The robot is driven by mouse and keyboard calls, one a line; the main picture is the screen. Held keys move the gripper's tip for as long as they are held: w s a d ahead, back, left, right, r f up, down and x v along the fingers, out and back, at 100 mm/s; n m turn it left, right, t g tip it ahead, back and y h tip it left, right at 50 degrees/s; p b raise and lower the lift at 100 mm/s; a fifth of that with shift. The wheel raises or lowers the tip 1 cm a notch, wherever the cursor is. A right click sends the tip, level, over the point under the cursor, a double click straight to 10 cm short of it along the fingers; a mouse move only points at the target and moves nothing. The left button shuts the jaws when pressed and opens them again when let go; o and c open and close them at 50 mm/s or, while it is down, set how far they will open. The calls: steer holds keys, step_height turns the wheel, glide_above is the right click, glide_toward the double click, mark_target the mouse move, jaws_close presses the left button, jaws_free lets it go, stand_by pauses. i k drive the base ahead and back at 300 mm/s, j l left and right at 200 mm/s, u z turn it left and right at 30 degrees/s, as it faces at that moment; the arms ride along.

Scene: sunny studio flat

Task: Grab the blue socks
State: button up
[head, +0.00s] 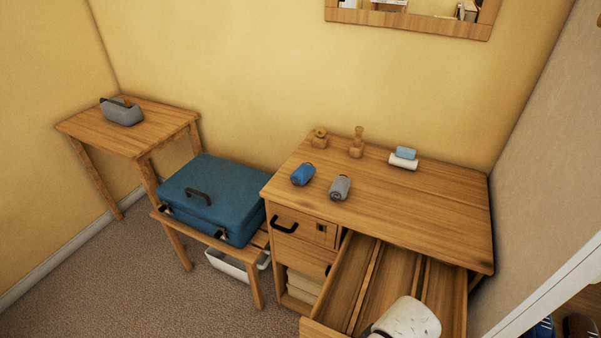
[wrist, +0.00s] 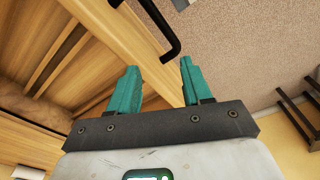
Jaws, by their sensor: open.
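The blue socks (head: 303,174), a rolled dark-blue bundle, lie on the left part of the wooden dresser top (head: 440,205) in the head view. A grey rolled bundle (head: 340,187) lies just right of them. My gripper (wrist: 158,78) shows in the wrist view with two teal fingers apart and nothing between them. A black bar handle (wrist: 155,25) is beyond the fingertips. In the head view my white arm is low at the open drawer, well below and right of the socks; the fingers are hidden there. The socks are not visible in the wrist view.
The dresser's wide drawer (head: 365,285) is pulled out, with slatted compartments. Wooden ornaments (head: 356,145) and a light-blue roll (head: 405,153) on a white one stand at the back. A blue suitcase (head: 210,200) rests on a low bench at left. The right dresser top is clear.

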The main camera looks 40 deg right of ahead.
mark_target(302, 174)
steer(key=i+j, duration=0.35)
steer(key=i+j+z, duration=0.1)
steer(key=i+j, duration=0.25)
steer(key=j, duration=0.2)
